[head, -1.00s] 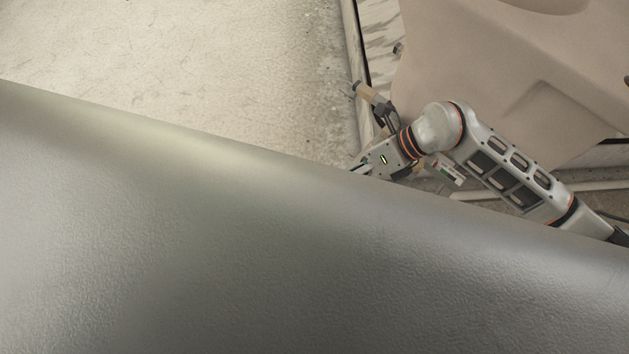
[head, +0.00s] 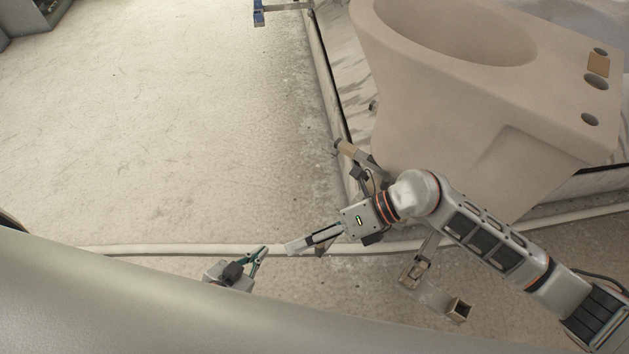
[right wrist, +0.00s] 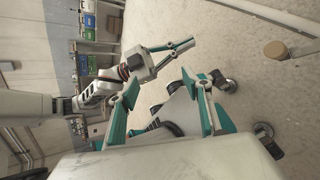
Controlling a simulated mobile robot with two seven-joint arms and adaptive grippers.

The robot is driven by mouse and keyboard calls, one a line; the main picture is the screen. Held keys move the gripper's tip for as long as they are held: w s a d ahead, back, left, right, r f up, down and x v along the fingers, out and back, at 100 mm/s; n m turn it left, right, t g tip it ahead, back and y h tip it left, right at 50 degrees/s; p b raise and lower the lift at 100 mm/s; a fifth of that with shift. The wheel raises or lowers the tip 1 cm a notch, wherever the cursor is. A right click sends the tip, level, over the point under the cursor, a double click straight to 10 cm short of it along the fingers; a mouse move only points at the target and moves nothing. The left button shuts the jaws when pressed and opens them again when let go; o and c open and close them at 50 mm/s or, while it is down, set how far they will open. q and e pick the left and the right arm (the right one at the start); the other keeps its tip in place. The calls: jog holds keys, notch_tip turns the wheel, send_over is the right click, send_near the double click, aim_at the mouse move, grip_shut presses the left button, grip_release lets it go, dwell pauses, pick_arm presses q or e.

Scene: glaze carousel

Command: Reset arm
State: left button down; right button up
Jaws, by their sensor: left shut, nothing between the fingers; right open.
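My right arm comes in from the right in the head view. Its gripper (head: 307,246) points left over the floor, with its fingers apart and nothing between them. In the right wrist view the right gripper (right wrist: 160,78) shows two teal fingers spread wide. My left gripper (head: 261,250) is low in the head view, just left of the right gripper and apart from it; its fingers come together at the tips with nothing seen in them. Most of the left arm is hidden. The left gripper also shows in the right wrist view (right wrist: 192,43), beyond the right fingers.
A large unglazed beige ceramic piece (head: 480,110) stands at the upper right, behind the right arm. A jointed fixture (head: 355,158) stands beside it. A pale pipe or kerb (head: 160,250) crosses the floor. The floor (head: 170,130) at the left is clear.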

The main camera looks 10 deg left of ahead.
jog(key=w+a+r+m+t+y, duration=0.2)
jog(key=r+m+t+y, duration=0.25)
jog(key=r+m, duration=0.2)
jog(key=w+a+r+m+t+y, duration=0.1)
jog(key=w+r+m+t+y, duration=0.15)
jog(key=r+m+y, duration=0.35)
jog(key=w+d+f+m+t+h+p, duration=0.1)
jog(key=w+d+f+m+t+h, duration=0.1)
jog(key=w+d+m+t+h, duration=0.8)
jog(key=s+d+f+m+t+h, duration=0.2)
jog(key=s+d+f+m+h, duration=0.1)
jog(key=d+f+m, duration=0.7)
jog(key=s+d+f+m+g+h, duration=0.4)
jog(key=s+d+f+m, duration=0.4)
jog(key=s+d+f, duration=0.2)
notch_tip(320, 180, down, 2)
jog(key=shift+s+d+f+m+g+h+p, duration=0.25)
jog(key=shift+s+d+m+g+h+p, duration=0.15)
jog(key=shift+s+h, duration=0.3)
